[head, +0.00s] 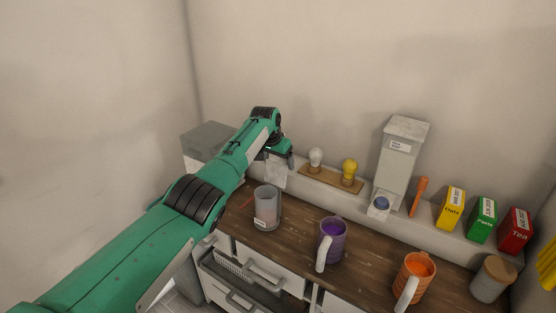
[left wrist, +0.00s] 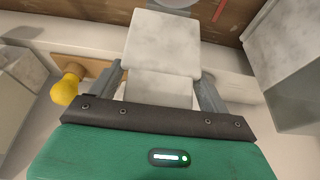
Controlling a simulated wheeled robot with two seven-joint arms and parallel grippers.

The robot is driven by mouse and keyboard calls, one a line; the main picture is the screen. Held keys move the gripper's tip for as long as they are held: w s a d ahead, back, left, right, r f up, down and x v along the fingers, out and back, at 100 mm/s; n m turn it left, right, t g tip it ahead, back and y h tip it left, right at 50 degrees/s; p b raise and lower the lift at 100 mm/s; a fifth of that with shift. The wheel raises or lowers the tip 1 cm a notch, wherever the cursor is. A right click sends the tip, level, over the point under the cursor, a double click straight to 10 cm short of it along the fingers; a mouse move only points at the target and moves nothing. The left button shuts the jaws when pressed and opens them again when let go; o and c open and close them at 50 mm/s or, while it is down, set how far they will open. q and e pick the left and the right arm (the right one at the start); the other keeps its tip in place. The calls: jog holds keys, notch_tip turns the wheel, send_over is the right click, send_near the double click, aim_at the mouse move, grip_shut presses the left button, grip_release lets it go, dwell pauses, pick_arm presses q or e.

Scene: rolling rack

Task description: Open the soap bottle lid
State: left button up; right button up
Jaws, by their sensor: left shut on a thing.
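My left gripper (head: 280,154) is over the left part of the wall ledge, shut on a pale marbled block (head: 275,174). In the left wrist view the two grey fingers of my left gripper (left wrist: 161,80) sit on either side of the block's narrow part, with a wider square part of the block (left wrist: 161,43) beyond them. I cannot tell whether this block is the soap bottle or its lid; the gripper hides part of it. No soap label is readable. My right gripper is not in view.
A grey box (head: 207,139) stands left of the gripper. A white bulb (head: 316,157) and yellow bulb (head: 349,168) stand to its right, then a tall grey dispenser (head: 398,158). A grey cup (head: 265,207), purple mug (head: 331,240) and orange mug (head: 413,275) stand on the wooden counter (head: 293,235).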

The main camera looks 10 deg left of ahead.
pick_arm(q)
jog(key=shift+f, duration=0.15)
jog(key=o, duration=1)
jog(key=shift+o, duration=0.2)
jog(key=shift+w+d+f, duration=0.1)
jog(key=shift+w+f, duration=0.05)
jog(key=shift+s+r, duration=0.25)
jog(key=shift+r, duration=0.4)
jog(key=b+v, duration=0.3)
jog(key=v, duration=0.9)
jog(key=shift+r, duration=0.2)
jog(key=shift+f, duration=0.1)
